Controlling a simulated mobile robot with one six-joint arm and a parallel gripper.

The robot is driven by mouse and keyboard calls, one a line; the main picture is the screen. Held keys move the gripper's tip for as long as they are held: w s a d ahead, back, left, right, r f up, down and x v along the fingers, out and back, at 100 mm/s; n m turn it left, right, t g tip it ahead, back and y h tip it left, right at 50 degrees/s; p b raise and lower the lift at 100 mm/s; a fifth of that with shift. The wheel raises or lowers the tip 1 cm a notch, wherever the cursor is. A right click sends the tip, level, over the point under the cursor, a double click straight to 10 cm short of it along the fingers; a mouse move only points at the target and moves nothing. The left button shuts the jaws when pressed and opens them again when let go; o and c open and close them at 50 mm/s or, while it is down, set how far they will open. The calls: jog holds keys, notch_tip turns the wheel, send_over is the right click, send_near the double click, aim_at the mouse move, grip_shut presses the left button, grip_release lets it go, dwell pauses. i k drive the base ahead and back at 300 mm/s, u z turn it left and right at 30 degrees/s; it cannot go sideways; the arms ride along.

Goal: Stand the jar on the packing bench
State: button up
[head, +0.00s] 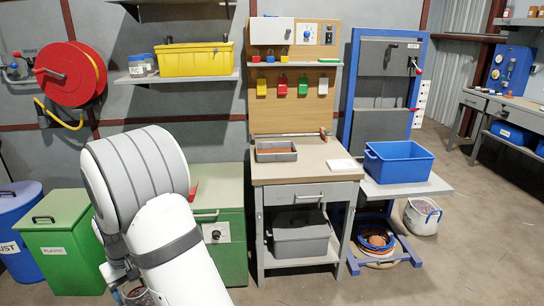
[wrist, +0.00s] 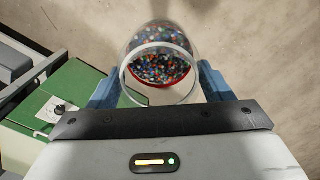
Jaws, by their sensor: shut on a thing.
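A clear jar (wrist: 160,62) of multicoloured granules, with a red ring showing inside its rounded outline, sits between the blue fingers of my gripper (wrist: 158,82) in the wrist view. The gripper is shut on it, above bare floor. In the head view my arm covers most of the gripper, and a little of the jar (head: 138,297) shows at the bottom left edge. A grey bench with a wooden top (head: 318,171) stands mid-picture, right of my arm. Another bench (head: 516,104) stands at the far right. No readable label tells which is the packing bench.
The middle bench holds a grey tray (head: 276,156) and a white pad (head: 345,166); its front top is clear. A green cabinet (head: 232,258) and green plastic bin (head: 62,250) flank my arm. Floor is open at right.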

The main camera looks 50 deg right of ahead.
aim_at(294, 168)
jog(key=u, duration=0.4)
jog(key=i, duration=0.1)
jog(key=z, duration=2.1)
jog(key=i, duration=0.95)
jog(key=u, duration=0.15)
